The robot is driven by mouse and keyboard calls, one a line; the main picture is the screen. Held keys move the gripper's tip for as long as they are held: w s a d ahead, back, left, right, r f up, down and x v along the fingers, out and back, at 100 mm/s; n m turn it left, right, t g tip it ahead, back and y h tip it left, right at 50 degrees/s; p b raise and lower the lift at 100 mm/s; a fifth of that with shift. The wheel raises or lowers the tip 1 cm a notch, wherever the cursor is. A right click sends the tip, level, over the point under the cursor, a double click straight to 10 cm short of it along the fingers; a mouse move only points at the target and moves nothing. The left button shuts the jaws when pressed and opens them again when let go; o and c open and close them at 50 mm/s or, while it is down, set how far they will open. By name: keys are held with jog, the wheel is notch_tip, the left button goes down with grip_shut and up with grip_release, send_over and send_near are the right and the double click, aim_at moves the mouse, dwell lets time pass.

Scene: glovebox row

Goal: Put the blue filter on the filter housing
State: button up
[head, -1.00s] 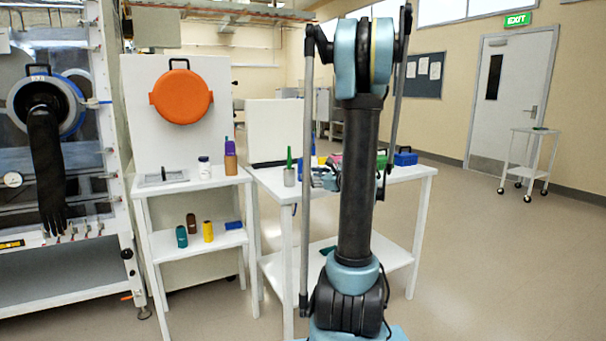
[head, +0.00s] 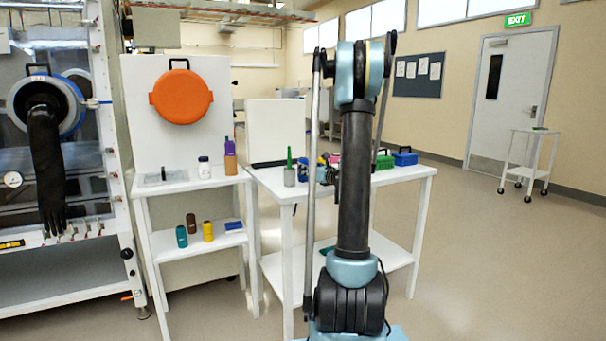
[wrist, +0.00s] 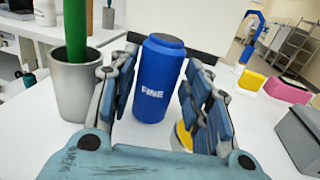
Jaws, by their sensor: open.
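The blue filter (wrist: 156,85), a cylinder with a dark top and the white word "FINE", stands upright on the white table in the wrist view. My gripper (wrist: 162,82) is open, with one finger on each side of the filter; the fingers do not look closed on it. I cannot tell for sure which thing is the filter housing.
A grey cup (wrist: 76,88) with a green rod stands close left of my gripper. A yellow round thing (wrist: 184,136) is partly hidden by the right finger. A white stand (head: 200,182) holds bottles at left.

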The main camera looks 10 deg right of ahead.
jog(key=shift+x, duration=3.85)
jog(key=c, duration=1)
grip_shut()
